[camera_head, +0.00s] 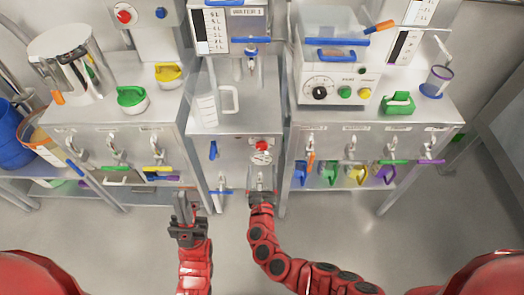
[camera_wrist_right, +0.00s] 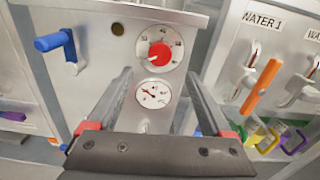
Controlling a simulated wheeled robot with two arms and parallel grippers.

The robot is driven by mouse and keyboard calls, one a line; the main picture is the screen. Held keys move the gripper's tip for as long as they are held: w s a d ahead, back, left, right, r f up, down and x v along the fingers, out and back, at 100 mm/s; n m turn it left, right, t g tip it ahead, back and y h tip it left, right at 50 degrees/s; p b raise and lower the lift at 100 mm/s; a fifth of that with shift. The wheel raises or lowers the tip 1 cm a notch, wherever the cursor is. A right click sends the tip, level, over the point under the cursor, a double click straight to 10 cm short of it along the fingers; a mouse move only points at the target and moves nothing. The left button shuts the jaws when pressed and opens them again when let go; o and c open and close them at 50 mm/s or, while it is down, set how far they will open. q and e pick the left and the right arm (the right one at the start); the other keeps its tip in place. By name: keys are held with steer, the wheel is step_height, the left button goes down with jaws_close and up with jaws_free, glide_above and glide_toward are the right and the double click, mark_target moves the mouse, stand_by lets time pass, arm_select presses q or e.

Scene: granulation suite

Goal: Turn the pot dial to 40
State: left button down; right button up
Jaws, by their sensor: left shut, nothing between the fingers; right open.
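The pot dial, a round red knob on a white numbered plate, is on the front panel of the middle counter (camera_head: 262,146). In the right wrist view the red knob (camera_wrist_right: 160,54) is ahead of my right gripper, and its small numbers are hard to read. My right gripper (camera_head: 261,172) is open and empty, just in front of the panel below the dial. Its fingers stand to either side of the view, apart from the knob (camera_wrist_right: 160,77). My left gripper (camera_head: 185,197) is shut and empty, lower left of the dial, in front of the counter.
A small needle gauge (camera_wrist_right: 153,93) sits just under the dial. A blue lever (camera_wrist_right: 53,41) sticks out left of it. An orange-handled valve (camera_wrist_right: 262,87) is on the counter to the right. A clear jug (camera_head: 207,110) stands on the middle counter. Floor in front is clear.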

mark_target(262, 148)
steer(key=w+b, duration=0.1)
steer(key=w, duration=0.6)
steer(key=shift+w+f, duration=0.1)
steer(key=shift+w, duration=0.15)
steer(key=shift+w+b, duration=0.4)
steer(key=shift+w, duration=0.3)
jaws_close()
